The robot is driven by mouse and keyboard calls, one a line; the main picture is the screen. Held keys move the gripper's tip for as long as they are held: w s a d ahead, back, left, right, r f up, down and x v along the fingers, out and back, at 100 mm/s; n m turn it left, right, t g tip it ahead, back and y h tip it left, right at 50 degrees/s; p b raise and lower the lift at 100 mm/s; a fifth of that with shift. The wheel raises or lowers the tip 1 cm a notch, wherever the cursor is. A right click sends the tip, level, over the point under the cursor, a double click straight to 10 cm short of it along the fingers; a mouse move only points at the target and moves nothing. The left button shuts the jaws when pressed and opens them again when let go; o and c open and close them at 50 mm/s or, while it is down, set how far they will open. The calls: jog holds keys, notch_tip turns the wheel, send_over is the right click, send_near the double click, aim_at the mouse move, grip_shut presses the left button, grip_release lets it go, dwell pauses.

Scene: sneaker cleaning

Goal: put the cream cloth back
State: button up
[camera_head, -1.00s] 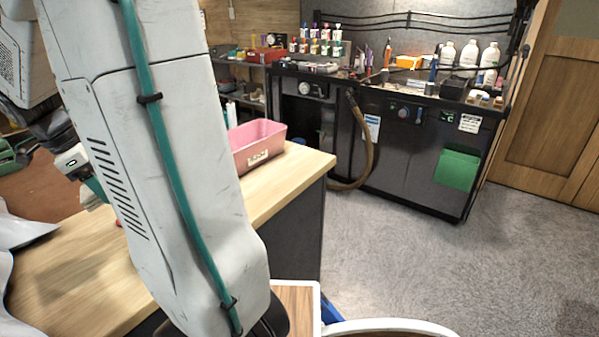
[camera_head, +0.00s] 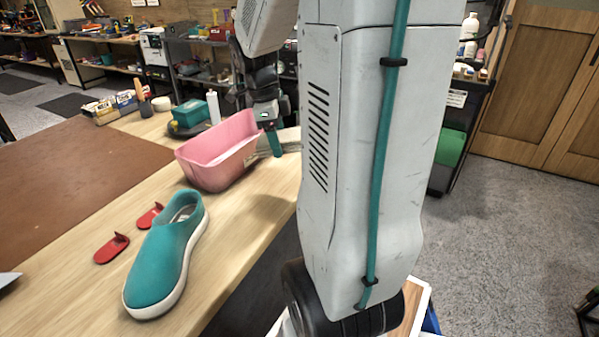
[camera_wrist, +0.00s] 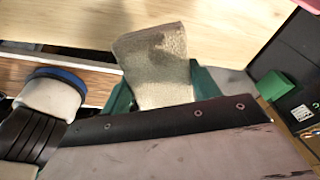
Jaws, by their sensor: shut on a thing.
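The cream cloth (camera_wrist: 155,58) is held between the teal fingers of my gripper (camera_wrist: 158,98) in the wrist view. It sticks out past them, with wood behind it. In the head view my gripper (camera_head: 272,146) is beside the right end of the pink bin (camera_head: 217,152). The cloth (camera_head: 288,141) shows there as a pale patch, partly hidden by my arm. Whether the cloth touches the bench or the bin, I cannot tell.
A teal sneaker (camera_head: 166,255) stands on the wooden bench (camera_head: 236,242), next to two red pieces (camera_head: 111,248). A teal box (camera_head: 190,113) and a white bottle (camera_head: 213,107) stand behind the bin. The bench front is clear right of the sneaker.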

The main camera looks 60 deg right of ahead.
jog(key=s+a+f+m+t+y, duration=0.2)
jog(key=s+f+m, duration=0.35)
jog(key=s, duration=0.55)
send_over(278, 175)
notch_tip(278, 175, down, 2)
jog(key=shift+f+n, duration=0.2)
jog(key=shift+n, duration=0.15)
jog(key=shift+f, duration=1.7)
jog(key=shift+f, duration=0.15)
jog(key=o, duration=0.9)
jog(key=shift+o, duration=0.2)
